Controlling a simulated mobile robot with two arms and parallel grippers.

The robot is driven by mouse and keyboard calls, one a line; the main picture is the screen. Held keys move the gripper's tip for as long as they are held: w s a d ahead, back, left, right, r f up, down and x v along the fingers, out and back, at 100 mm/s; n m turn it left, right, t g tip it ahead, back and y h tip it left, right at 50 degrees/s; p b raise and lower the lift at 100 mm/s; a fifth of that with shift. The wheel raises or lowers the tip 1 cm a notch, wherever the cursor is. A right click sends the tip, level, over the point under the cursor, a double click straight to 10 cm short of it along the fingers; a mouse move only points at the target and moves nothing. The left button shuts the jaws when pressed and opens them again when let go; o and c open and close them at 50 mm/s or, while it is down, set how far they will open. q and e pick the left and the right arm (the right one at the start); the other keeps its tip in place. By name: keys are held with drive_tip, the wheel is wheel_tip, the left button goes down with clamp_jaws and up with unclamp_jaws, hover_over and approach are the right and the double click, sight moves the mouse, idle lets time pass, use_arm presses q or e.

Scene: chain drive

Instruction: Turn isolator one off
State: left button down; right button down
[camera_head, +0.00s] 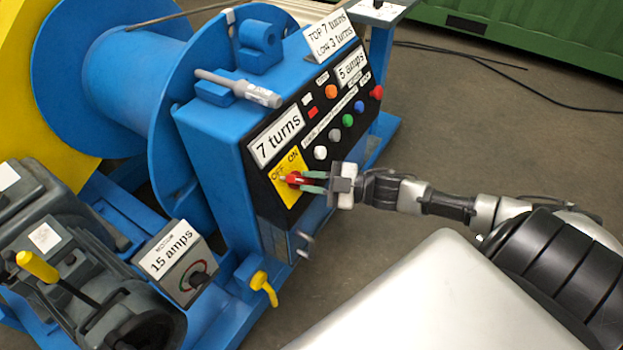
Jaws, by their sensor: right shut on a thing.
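The isolator is a red knob (294,178) on a yellow plate (281,188) marked OFF and ON. It sits low on the black front panel of the blue control box, under the "7 turns" label (276,138). My right gripper (303,181) comes in from the right and its greenish fingers are shut on the red knob. The fingers partly cover the knob, so I cannot tell exactly which way it points. My left gripper is not in view.
Several coloured buttons (347,120) line the panel above my gripper. A grey pen-like tool (238,88) lies on the box top. A grey motor unit with a "15 amps" label (170,248) stands at lower left, near a yellow handle (264,285). Open floor lies to the right.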

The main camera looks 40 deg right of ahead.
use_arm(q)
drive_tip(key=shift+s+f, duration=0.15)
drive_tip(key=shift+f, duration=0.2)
use_arm(e)
drive_tip(key=shift+n, duration=0.4)
drive_tip(key=c, duration=1)
unclamp_jaws()
drive_tip(key=shift+c, duration=0.2)
drive_tip(key=shift+s+d, duration=0.1)
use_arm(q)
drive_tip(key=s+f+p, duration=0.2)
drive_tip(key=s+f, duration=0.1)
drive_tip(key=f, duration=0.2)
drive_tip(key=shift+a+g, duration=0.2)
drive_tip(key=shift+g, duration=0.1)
use_arm(e)
drive_tip(key=v, duration=1)
drive_tip(key=shift+d, duration=0.25)
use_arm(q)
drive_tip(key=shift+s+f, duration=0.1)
use_arm(e)
drive_tip(key=shift+r, duration=0.1)
